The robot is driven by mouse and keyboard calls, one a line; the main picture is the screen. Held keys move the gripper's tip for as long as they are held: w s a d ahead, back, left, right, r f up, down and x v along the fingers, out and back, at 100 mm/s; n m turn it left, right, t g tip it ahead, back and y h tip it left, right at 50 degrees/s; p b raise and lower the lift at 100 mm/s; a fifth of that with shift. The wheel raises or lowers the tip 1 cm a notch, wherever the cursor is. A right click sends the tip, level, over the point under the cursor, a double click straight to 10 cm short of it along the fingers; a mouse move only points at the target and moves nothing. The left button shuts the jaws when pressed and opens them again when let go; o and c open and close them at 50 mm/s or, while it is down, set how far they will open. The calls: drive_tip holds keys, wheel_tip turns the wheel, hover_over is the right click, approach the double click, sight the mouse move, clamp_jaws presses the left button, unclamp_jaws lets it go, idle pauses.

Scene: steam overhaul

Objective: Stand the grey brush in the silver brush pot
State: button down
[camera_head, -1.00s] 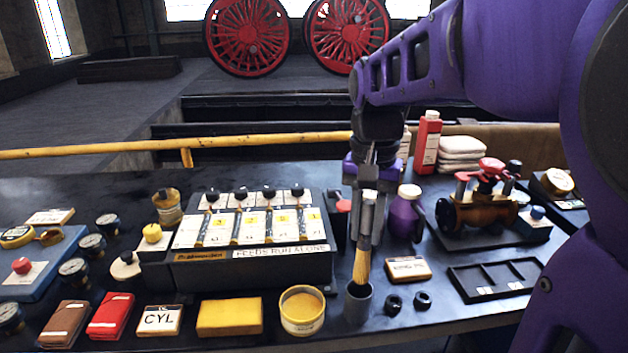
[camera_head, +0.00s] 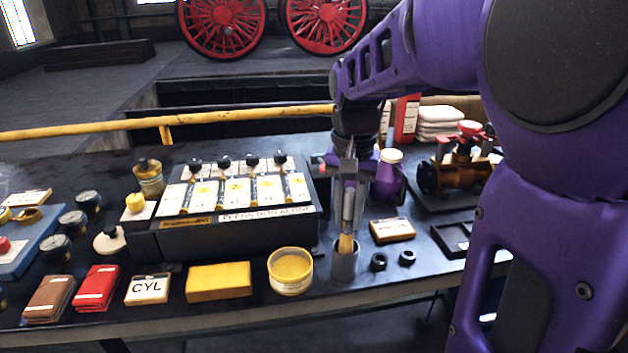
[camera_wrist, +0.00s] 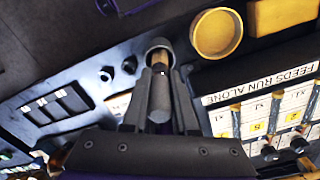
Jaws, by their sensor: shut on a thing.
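The grey brush (camera_wrist: 159,97) is held upright between the fingers of my gripper (camera_head: 347,212). In the head view its tan bristles (camera_head: 346,243) are at the mouth of the silver brush pot (camera_head: 344,264), with the lower tip hidden inside the rim. In the wrist view the pot (camera_wrist: 158,46) opens just beyond the fingertips and the brush's far end is at its mouth. My gripper (camera_wrist: 160,80) is shut on the brush. How deep the brush is in the pot cannot be told.
A round yellow tin (camera_head: 290,271) stands left of the pot. The lever box (camera_head: 222,215) is behind left, a purple bottle (camera_head: 389,178) behind right.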

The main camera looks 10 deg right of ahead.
drive_tip(key=c, duration=0.6)
unclamp_jaws()
wheel_tip(320, 180, up, 17)
drive_tip(key=p, duration=0.4)
drive_tip(key=shift+r, duration=0.2)
drive_tip(key=shift+w, duration=0.1)
